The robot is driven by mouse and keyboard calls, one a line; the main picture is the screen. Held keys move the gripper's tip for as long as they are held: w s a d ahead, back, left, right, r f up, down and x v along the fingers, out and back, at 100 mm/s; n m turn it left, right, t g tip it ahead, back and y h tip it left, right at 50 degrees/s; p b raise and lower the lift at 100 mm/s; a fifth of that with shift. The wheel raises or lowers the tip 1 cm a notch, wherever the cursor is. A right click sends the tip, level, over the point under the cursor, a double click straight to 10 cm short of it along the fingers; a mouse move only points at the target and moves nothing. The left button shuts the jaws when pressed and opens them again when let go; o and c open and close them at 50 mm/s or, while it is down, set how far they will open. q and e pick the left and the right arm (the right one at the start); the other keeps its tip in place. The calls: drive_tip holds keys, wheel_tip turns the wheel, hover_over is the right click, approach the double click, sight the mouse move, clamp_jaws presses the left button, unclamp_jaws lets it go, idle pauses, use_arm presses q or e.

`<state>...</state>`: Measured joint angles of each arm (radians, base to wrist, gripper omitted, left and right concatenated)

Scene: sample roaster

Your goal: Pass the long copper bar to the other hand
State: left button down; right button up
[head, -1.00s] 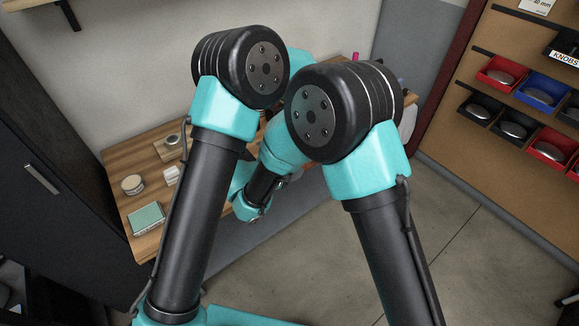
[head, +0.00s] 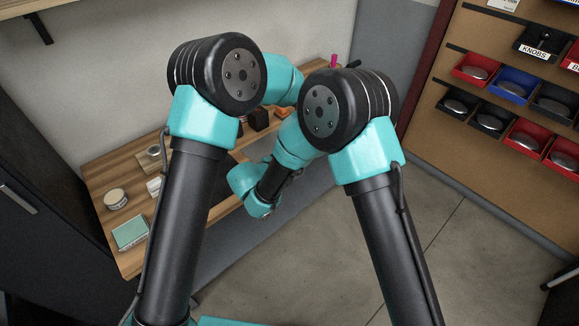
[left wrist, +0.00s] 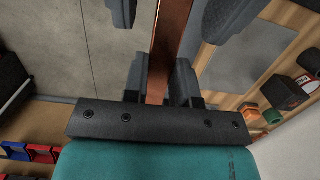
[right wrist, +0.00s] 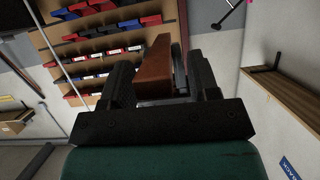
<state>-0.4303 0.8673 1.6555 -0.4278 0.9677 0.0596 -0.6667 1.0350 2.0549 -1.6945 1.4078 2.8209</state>
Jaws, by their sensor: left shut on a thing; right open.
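The copper bar (left wrist: 170,40) shows in the left wrist view as a long flat reddish-brown strip running up out of the picture. My left gripper (left wrist: 160,75) is shut on it. In the right wrist view, the bar's end (right wrist: 154,72) lies between the two spread fingers of my right gripper (right wrist: 160,75), which is open. A gap shows at the bar's right side there. Dark finger parts stand on both sides of the bar at the top of the left wrist view. In the head view, my arms hide both grippers and the bar.
A wooden bench (head: 130,168) along the wall holds a round tin (head: 116,199), a green-topped box (head: 130,232) and small dark items. A pegboard (head: 470,150) with red, blue and black bins stands at right. The floor between is clear.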

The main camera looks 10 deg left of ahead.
drive_tip(key=shift+c, duration=0.2)
clamp_jaws()
use_arm(q)
drive_tip(key=c, duration=0.8)
unclamp_jaws()
drive_tip(key=shift+c, duration=0.2)
drive_tip(key=shift+r, duration=0.1)
wheel_tip(320, 180, up, 12)
drive_tip(key=w+d, duration=0.1)
drive_tip(key=shift+w, duration=0.2)
drive_tip(key=shift+f, duration=0.2)
